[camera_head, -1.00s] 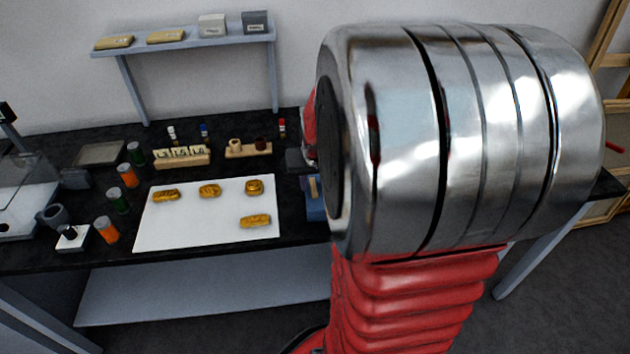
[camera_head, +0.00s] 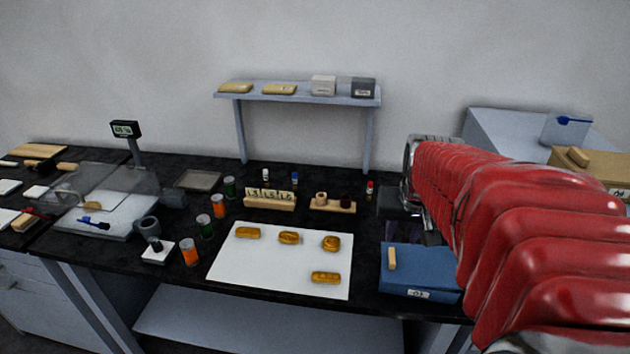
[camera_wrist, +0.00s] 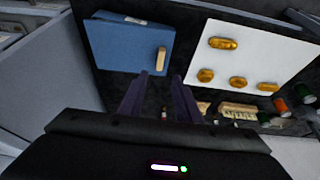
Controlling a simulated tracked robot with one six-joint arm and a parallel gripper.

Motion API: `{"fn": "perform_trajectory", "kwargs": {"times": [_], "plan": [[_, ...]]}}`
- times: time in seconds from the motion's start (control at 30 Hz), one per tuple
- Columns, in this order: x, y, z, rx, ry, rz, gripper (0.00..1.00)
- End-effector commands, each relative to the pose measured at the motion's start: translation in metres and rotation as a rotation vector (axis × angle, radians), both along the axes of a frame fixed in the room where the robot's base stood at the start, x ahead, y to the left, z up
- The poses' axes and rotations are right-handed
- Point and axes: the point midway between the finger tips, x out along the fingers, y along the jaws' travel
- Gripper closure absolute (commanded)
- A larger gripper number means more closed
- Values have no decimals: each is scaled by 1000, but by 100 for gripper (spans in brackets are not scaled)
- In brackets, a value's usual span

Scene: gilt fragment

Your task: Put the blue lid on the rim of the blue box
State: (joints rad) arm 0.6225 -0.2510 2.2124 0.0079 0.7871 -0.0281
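The blue box (camera_head: 418,290) stands at the right front of the black table, with a white label on its front. The blue lid (camera_head: 425,262), with a short wooden handle (camera_head: 392,258), lies over the top of the box. I see no clear gap between lid and box, but my arm hides their right part. In the wrist view the lid (camera_wrist: 120,45) and its handle (camera_wrist: 161,60) show at upper left. My gripper (camera_wrist: 160,75) is open and empty, its two dark fingers apart. It is just beyond the box on its wall side, clear of the handle.
A white sheet (camera_head: 250,270) with several golden pieces lies left of the box. A wooden rack (camera_head: 270,201) and a wooden holder (camera_head: 333,205) stand behind it. A raised shelf (camera_head: 300,96) stands at the back. A tan box (camera_head: 590,175) is at far right.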

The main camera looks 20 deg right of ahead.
Motion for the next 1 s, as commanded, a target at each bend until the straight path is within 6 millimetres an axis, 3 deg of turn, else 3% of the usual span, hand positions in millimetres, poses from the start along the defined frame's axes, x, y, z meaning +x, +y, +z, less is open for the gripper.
{"fn": "perform_trajectory", "kwargs": {"times": [0.7, 0.87, 1.0], "plan": [[-1, 4, 4, -1, -1, 6, 69], [1, 29, 9, -7, -10, 57, 69], [0, 72, 16, -14, -24, 148, 69]]}}
